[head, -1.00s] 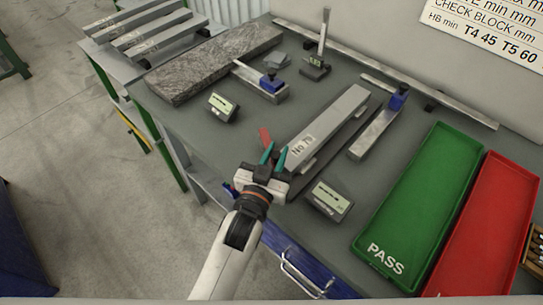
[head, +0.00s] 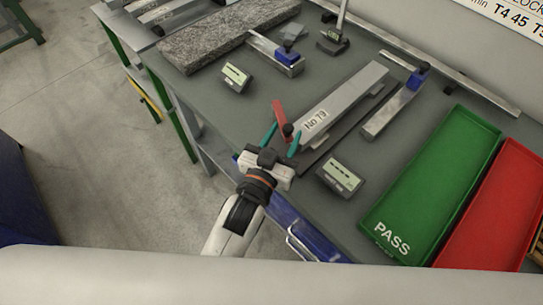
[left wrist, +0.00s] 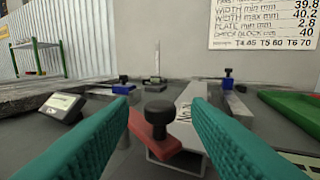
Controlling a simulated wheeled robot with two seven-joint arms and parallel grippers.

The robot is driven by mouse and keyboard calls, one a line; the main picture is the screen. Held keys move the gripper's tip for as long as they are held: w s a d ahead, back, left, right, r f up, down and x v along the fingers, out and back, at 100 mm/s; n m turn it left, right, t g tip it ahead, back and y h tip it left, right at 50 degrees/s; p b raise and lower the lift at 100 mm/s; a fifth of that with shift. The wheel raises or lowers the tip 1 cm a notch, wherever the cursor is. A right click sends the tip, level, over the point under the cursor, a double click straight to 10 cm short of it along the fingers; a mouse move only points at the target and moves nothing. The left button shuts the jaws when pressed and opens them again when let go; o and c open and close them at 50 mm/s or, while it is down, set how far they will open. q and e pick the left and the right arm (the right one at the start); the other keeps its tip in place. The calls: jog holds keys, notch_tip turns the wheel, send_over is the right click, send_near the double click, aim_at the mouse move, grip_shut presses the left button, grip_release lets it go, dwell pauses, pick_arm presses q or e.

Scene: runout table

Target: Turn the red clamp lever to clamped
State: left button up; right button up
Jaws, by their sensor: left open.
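In the left wrist view the red lever (left wrist: 152,137) carries a black knob (left wrist: 158,110) and lies between and beyond my fingers. My left gripper (head: 281,138) is open, its two teal fingertips just short of the lever, one on each side of the knob. I cannot tell whether either finger touches it. In the left wrist view the left gripper (left wrist: 165,125) is empty. My right gripper is not in view.
A small display (head: 340,177) stands right of the gripper, another display (head: 236,77) to the upper left. A green PASS tray (head: 440,180) and a red tray (head: 505,205) lie at the right. A granite slab (head: 215,40) and a gauge stand (head: 333,40) are behind.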

pick_arm(q)
jog(key=b+v, duration=0.1)
jog(key=v, duration=0.8)
jog(key=shift+b, duration=0.3)
jog(key=shift+c, duration=0.3)
